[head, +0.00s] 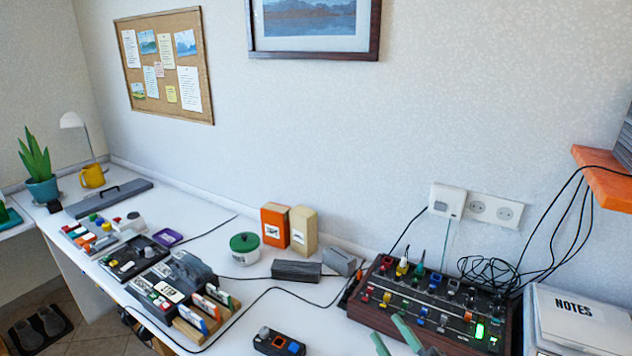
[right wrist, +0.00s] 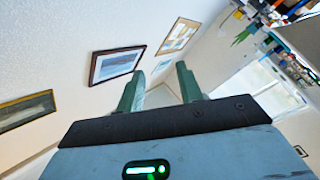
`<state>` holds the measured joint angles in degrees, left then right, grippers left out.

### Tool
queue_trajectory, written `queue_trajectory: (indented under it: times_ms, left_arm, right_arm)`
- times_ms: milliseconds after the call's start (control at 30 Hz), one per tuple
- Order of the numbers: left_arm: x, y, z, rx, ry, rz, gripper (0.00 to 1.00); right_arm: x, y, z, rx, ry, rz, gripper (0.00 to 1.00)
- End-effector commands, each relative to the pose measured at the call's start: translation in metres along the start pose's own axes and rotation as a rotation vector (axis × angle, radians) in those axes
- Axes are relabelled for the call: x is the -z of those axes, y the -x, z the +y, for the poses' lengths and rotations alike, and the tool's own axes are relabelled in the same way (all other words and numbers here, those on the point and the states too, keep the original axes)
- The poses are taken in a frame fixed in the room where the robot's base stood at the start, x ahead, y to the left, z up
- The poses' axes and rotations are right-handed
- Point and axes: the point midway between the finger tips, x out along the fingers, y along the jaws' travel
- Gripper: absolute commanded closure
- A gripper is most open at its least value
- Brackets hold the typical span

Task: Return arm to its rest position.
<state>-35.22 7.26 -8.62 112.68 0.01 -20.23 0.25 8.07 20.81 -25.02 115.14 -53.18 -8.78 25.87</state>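My right gripper (head: 388,328) shows at the bottom edge of the head view, with two green fingertips apart in front of the mixer-like console. The right wrist view shows the same gripper (right wrist: 159,72) with its fingers spread and nothing between them. A green light glows on the gripper body. Most of the right arm is out of the head view. My left gripper is in neither view.
The console (head: 440,300) with knobs and cables stands closest to the right fingertips. A small box with buttons (head: 279,342) lies left of them. The white NOTES box (head: 580,318) and orange shelf (head: 605,178) are at the right. A green-lidded pot (head: 245,248) stands further back.

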Motion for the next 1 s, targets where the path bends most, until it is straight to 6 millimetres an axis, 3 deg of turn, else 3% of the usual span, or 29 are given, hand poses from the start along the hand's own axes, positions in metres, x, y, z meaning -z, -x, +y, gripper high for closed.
queue_trajectory:
  times_ms: [200,300,433,600,1000]
  left_arm:
    - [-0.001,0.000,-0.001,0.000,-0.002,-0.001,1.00]
    - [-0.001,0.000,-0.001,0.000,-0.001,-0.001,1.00]
    - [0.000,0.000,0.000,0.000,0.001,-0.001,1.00]
    - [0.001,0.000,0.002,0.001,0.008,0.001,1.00]
    - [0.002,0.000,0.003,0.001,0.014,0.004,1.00]
  right_arm:
    - [-0.068,0.072,-0.003,-0.099,-0.243,-0.464,0.64]
    - [-0.093,0.117,-0.017,-0.089,-0.343,-0.689,0.64]
    - [-0.113,0.184,-0.044,-0.023,-0.462,-0.973,0.64]
    - [-0.113,0.254,-0.075,0.097,-0.570,-1.238,0.64]
    - [-0.082,0.348,-0.111,0.336,-0.702,-1.550,0.64]
